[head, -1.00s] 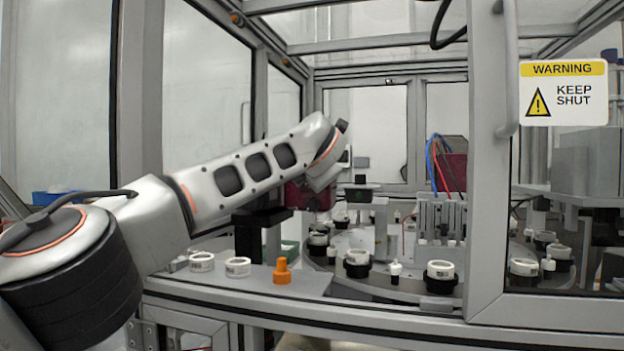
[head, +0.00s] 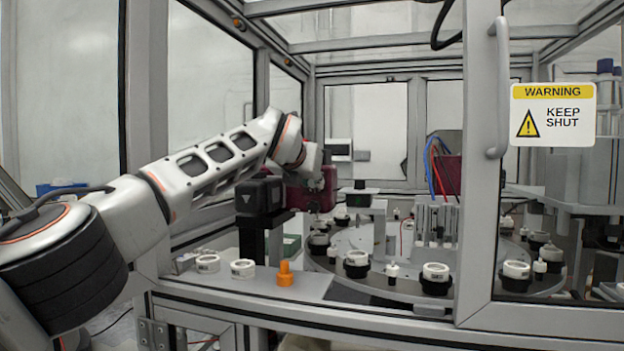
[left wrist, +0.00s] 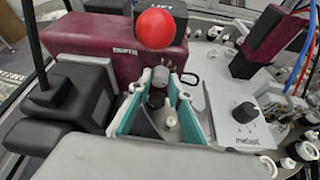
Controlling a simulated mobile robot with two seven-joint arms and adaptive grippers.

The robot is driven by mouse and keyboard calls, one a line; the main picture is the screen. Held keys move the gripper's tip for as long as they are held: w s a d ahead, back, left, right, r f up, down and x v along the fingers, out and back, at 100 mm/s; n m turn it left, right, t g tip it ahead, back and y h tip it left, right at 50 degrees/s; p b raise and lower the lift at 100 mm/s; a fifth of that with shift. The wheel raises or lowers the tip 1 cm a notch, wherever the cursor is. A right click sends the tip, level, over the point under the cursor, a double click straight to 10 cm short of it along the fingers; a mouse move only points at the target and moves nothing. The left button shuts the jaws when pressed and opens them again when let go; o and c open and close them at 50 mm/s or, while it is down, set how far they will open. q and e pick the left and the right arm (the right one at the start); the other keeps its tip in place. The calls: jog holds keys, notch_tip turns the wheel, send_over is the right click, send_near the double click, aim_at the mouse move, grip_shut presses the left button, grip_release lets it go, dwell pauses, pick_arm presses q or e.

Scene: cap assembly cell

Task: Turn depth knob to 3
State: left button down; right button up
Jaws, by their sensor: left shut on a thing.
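In the left wrist view a dark knob (left wrist: 157,92) stands at the side of a maroon press head (left wrist: 125,50). The small blurred lettering on the press head looks like DEPTH. My left gripper (left wrist: 158,86) has teal-lined fingers on both sides of the dark knob and is shut on it. The fingers hide part of it, and I cannot read its scale or setting. In the head view the maroon press head (head: 322,188) stands behind my left wrist, and the fingers are not clear there. My right gripper is not in view.
A red ball (left wrist: 155,29) sits close above the fingers. Another black knob (left wrist: 245,112) is on a grey panel to the right. An orange peg (head: 285,274) and white rings (head: 242,268) are on the front ledge. A frame post (head: 478,160) stands right of the opening.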

pick_arm(q)
jog(key=shift+a+f+n+g+h, duration=0.1)
jog(key=shift+n+g+h, duration=0.05)
jog(key=shift+n+h, duration=0.4)
jog(key=shift+a+n+g+h, duration=0.15)
jog(key=shift+n+h, duration=0.2)
jog(key=shift+n, duration=0.3)
jog(key=shift+w+n+h+b, duration=0.1)
jog(key=shift+n+h+b, duration=0.2)
jog(key=shift+n+h, duration=0.9)
jog(key=shift+n, duration=0.6)
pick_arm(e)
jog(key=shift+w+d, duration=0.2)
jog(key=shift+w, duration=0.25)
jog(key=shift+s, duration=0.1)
pick_arm(q)
jog(key=c, duration=1.8)
grip_release()
jog(key=shift+c, duration=0.2)
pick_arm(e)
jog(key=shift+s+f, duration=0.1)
